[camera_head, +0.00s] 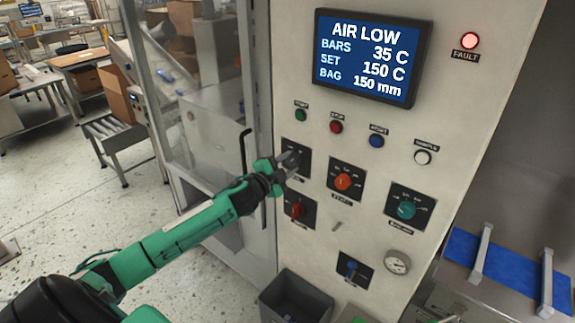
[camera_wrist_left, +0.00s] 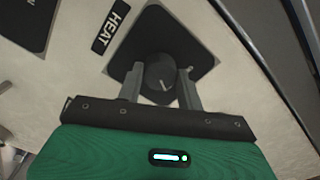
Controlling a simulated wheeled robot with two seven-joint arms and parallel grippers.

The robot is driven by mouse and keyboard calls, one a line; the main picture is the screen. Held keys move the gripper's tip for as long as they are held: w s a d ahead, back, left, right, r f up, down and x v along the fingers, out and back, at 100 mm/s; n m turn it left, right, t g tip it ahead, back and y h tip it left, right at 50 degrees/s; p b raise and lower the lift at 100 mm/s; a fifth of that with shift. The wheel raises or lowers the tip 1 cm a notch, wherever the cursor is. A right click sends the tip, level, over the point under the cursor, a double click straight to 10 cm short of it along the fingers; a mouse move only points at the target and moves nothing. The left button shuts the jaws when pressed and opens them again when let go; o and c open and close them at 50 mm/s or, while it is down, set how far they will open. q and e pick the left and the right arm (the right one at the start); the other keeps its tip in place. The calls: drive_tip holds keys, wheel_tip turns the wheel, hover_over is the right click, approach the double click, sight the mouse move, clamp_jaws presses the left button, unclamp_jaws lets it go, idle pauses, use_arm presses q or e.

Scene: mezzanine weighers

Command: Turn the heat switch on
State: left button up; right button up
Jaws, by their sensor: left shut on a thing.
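The heat switch is a dark round knob (camera_wrist_left: 160,73) on a black square plate (camera_wrist_left: 188,42), with a HEAT label (camera_wrist_left: 113,26) beside the plate in the left wrist view. A short pale line marks the knob's face; I cannot tell which setting it points to. In the head view the black plate (camera_head: 298,149) is partly hidden by my left gripper (camera_head: 289,164). That gripper reaches in from the left and is shut on the knob, its fingers on either side of it in the left wrist view (camera_wrist_left: 160,78). My right gripper is not in view.
Nearby on the panel are a red switch (camera_head: 297,210), an orange knob (camera_head: 343,182), a teal knob (camera_head: 406,209) and a blue switch (camera_head: 351,269). The display (camera_head: 368,57) reads AIR LOW, and the FAULT lamp (camera_head: 469,41) glows red. A grey bin (camera_head: 290,283) stands below.

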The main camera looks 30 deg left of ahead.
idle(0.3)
use_arm(q)
drive_tip(key=o, duration=1)
drive_tip(key=shift+s+f, duration=0.15)
drive_tip(key=shift+s, duration=0.35)
drive_tip(key=shift+s+a+b, duration=0.2)
drive_tip(key=shift+s+b, duration=0.65)
drive_tip(key=shift+s, duration=1.3)
drive_tip(key=shift+s+a+b, duration=0.15)
drive_tip(key=shift+s+b, duration=0.65)
drive_tip(key=shift+s, duration=1.3)
drive_tip(key=shift+s+a+b, duration=0.2)
drive_tip(key=shift+s+b, duration=0.65)
drive_tip(key=shift+s, duration=1.3)
